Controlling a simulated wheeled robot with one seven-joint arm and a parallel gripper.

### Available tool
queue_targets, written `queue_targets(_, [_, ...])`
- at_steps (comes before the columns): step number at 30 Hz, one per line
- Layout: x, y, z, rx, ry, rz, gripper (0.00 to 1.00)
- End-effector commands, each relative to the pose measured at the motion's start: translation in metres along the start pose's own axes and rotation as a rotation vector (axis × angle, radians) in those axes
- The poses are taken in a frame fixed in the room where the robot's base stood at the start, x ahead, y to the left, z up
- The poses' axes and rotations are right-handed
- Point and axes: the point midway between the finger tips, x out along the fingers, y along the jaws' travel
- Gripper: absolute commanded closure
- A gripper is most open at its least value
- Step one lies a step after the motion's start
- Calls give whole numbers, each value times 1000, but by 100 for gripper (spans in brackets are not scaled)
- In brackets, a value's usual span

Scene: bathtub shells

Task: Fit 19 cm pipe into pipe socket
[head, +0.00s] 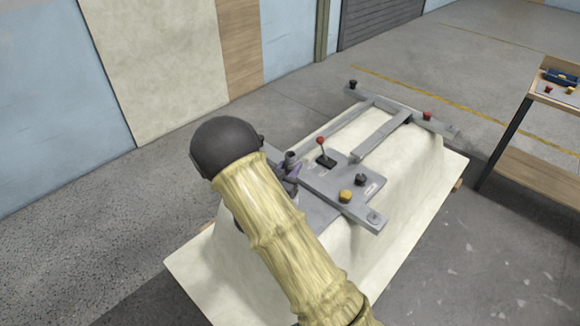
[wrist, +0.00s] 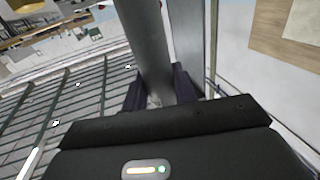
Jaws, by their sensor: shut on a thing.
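My gripper (head: 290,172) is shut on a grey pipe, over the left side of the metal frame. In the head view only a short dark upper end of the pipe (head: 290,156) shows; my arm hides much of the rest. In the wrist view the pipe (wrist: 147,40) stands between the two dark purple fingers of my gripper (wrist: 160,92) and runs up out of the picture. I cannot clearly make out the pipe socket. A small round fitting (head: 374,218) sits at the near right end of the frame's cross bar; I cannot tell whether it is the socket.
The grey metal frame (head: 372,128) lies on a cream bathtub shell (head: 405,190). Its plate carries a red-knobbed lever (head: 321,143), a yellow knob (head: 345,196) and a black knob (head: 361,180). A wooden workbench (head: 545,98) stands at right. Floor around the shell is clear.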

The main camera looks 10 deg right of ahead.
Motion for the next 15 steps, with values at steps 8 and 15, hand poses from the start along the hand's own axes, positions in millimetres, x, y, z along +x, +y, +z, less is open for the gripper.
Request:
queue_targets(8, [0, 0, 6, 0, 1, 0, 96])
queue_targets(15, [0, 0, 12, 0, 0, 0, 96])
